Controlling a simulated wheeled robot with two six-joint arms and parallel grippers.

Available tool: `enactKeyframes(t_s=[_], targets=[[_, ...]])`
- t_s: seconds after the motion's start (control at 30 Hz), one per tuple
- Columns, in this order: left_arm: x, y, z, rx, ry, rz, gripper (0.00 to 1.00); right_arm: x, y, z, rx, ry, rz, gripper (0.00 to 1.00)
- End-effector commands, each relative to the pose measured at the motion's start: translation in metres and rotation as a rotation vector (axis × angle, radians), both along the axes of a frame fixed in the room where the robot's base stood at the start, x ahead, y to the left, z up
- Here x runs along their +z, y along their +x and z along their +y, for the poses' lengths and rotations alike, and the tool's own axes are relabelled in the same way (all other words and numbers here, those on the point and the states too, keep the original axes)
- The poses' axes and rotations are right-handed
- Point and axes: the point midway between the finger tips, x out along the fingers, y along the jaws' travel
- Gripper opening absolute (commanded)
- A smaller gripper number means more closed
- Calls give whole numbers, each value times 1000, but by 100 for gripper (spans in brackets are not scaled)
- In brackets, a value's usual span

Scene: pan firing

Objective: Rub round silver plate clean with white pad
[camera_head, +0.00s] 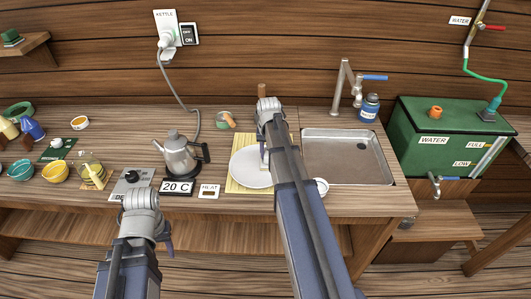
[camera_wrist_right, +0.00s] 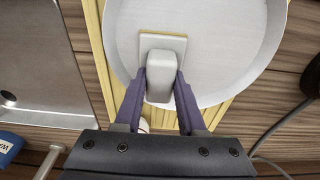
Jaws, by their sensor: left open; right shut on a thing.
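The round silver plate (camera_head: 247,171) lies on a yellow slatted mat (camera_head: 236,185) on the counter, partly hidden by my right arm in the head view. In the right wrist view, the plate (camera_wrist_right: 225,50) shows a pale, clean-looking inner face with a raised rim. My right gripper (camera_wrist_right: 160,88) is shut on the white pad (camera_wrist_right: 166,58) by its block-shaped grip. The pad's flat square base is over the plate near its rim and seems to rest on it. My left gripper (camera_head: 166,240) is open, low at the counter's front edge, away from the plate; its fingers are mostly hidden.
A sink (camera_head: 345,158) is right of the mat. A kettle (camera_head: 178,155) stands left of it, beside a 20 C display (camera_head: 177,187). A small white cup (camera_head: 321,186) is close to my right arm. Bowls and bottles crowd the far left. A green water tank (camera_head: 440,135) is at right.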

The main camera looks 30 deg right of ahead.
Motion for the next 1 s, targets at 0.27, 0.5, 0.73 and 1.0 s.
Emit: enactKeyframes(t_s=[0.27,0.5,0.73,1.0], targets=[[0,0,0,0,0,0,50,0,0,-2,0,-1,0,0],[0,0,0,0,0,0,50,0,3,2,1,-2,-1,0],[0,0,0,0,0,0,50,0,8,12,2,-2,0,0],[-1,0,0,0,0,0,50,-1,9,14,0,-1,0,0]])
